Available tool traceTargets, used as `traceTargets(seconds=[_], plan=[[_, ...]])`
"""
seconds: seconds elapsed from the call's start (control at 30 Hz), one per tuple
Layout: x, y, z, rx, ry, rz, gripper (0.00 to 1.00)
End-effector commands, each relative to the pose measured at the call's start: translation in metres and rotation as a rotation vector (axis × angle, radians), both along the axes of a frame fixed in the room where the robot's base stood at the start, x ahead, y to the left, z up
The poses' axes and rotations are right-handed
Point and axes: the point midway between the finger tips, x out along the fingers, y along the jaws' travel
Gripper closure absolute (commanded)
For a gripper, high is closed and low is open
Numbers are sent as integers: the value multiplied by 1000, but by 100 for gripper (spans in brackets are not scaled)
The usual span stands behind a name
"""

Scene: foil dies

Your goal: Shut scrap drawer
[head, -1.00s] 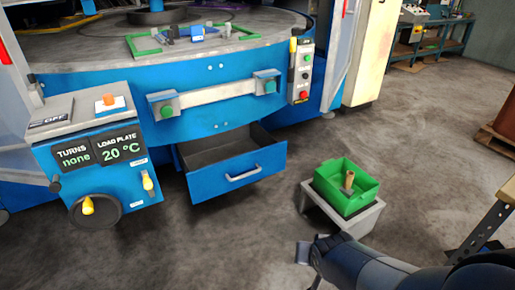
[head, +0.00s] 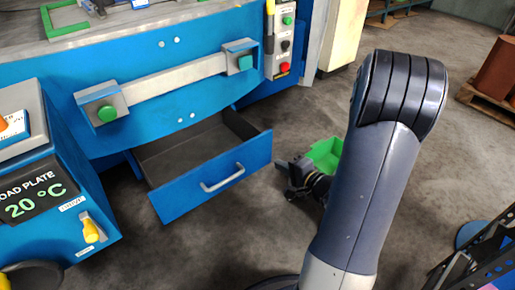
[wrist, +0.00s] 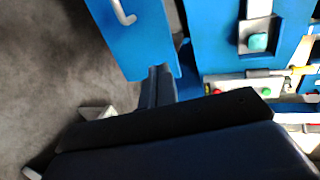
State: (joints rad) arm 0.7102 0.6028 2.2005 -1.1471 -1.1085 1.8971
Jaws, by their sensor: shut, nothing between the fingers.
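The scrap drawer (head: 190,194) stands pulled out under the blue machine, with a blue front and a pale bar handle (head: 222,178). Its dark grey inside looks empty where it shows. In the wrist view the drawer front (wrist: 128,48) is at the top, with its handle (wrist: 123,13) at the upper edge. My gripper (head: 284,178) is shut and empty, just right of the drawer front's right edge and low near the floor. In the wrist view its fingertips (wrist: 161,72) point toward the drawer front's edge. I cannot tell whether they touch it.
A control box with a temperature display (head: 33,200) stands left of the drawer. A bar with green buttons (head: 170,82) runs above it. The floor in front of the drawer is clear.

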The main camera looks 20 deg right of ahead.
Motion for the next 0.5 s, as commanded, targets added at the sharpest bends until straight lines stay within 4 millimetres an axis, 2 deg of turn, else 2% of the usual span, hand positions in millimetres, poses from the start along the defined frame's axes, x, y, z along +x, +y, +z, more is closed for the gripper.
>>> traceTargets(seconds=[0.17, 0.5], plan=[[17, 7, -8, -2, -1, 5, 100], [78, 27, -30, -4, -1, 6, 100]])
